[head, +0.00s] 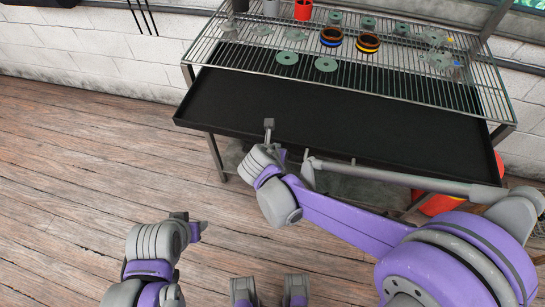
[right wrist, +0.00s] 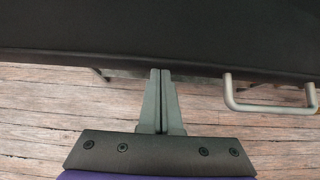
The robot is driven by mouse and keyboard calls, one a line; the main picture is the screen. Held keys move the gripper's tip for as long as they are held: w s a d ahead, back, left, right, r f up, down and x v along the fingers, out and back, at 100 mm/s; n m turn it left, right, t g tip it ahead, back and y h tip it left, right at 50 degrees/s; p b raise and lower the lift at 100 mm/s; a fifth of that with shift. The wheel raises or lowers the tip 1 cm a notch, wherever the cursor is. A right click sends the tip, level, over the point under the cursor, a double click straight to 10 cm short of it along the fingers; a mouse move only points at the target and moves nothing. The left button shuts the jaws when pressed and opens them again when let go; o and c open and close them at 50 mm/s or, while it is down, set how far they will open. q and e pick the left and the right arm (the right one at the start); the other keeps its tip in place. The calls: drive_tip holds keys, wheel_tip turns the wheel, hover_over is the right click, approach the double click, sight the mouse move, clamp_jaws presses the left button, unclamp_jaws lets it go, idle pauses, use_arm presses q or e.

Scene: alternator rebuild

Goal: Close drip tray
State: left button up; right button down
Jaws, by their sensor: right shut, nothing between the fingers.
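The drip tray (head: 225,105) is a wide, shallow black tray under the wire rack, and its front part sticks out beyond the rack. Its dark front edge crosses the right wrist view (right wrist: 120,50), with a grey metal bar handle (right wrist: 270,109) at the right. My right gripper (head: 269,124) is shut and empty at the tray's front edge; its closed fingers (right wrist: 161,72) point at the tray, left of the handle. I cannot tell whether they touch. My arm covers part of the front in the head view. My left gripper (head: 192,224) is low over the floor, its jaws unclear.
The wire rack (head: 300,62) above the tray carries several grey discs, two banded rings (head: 368,42) and a red cup (head: 303,10). A red object (head: 440,203) stands beneath at the right. The wooden floor (head: 80,150) to the left is clear.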

drive_tip(key=w+d, duration=0.2)
drive_tip(key=w, duration=0.4)
drive_tip(key=w+d+b, duration=0.1)
drive_tip(key=w+d, duration=0.1)
drive_tip(key=w, duration=0.4)
drive_tip(key=w+d, duration=0.2)
drive_tip(key=w, duration=0.4)
drive_tip(key=shift+w+b, duration=0.3)
drive_tip(key=shift+b, duration=0.1)
drive_tip(key=shift+w+d, duration=0.2)
drive_tip(key=shift+w, duration=0.25)
drive_tip(key=shift+r, duration=0.1)
drive_tip(key=shift+w, duration=0.1)
